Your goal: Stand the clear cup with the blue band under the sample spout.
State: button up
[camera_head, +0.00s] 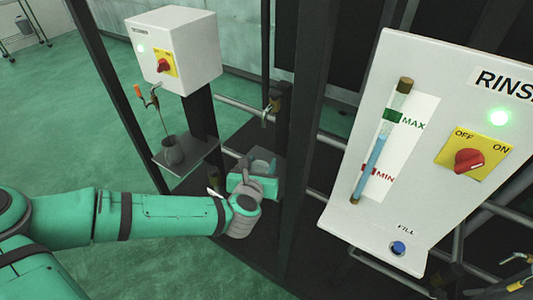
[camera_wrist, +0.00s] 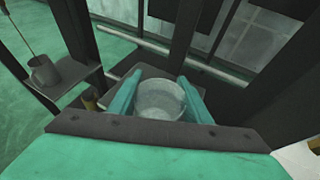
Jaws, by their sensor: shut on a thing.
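My gripper (camera_head: 256,174) is shut on a clear cup (camera_head: 264,165). In the wrist view the cup (camera_wrist: 160,101) is upright between the two green fingers (camera_wrist: 160,84), its open rim facing up. I cannot make out a blue band on it. The cup is over or on a small dark plate (camera_wrist: 151,72); I cannot tell whether it touches. A spout with an orange handle (camera_head: 148,97) sticks out below a white box (camera_head: 173,50) to the left. A thin line runs down from it to a grey cup (camera_head: 174,152) on a small shelf.
The grey cup's shelf (camera_head: 194,158) is left of my gripper, and a dark post stands between them. A rinse panel (camera_head: 425,130) with a level tube and red switch is at the right. Dark uprights and pipes (camera_head: 240,107) are close behind. Green floor is open at the left.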

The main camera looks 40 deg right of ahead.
jog(key=w+d, duration=0.6)
jog(key=shift+f, duration=1.8)
jog(key=shift+f, duration=0.15)
jog(key=o, duration=1)
jog(key=shift+o, duration=0.2)
jog(key=shift+a+r, duration=0.15)
jog(key=shift+r, duration=0.1)
jog(key=v, duration=1.1)
jog(key=shift+s+a+r, duration=0.2)
jog(key=shift+s, duration=0.1)
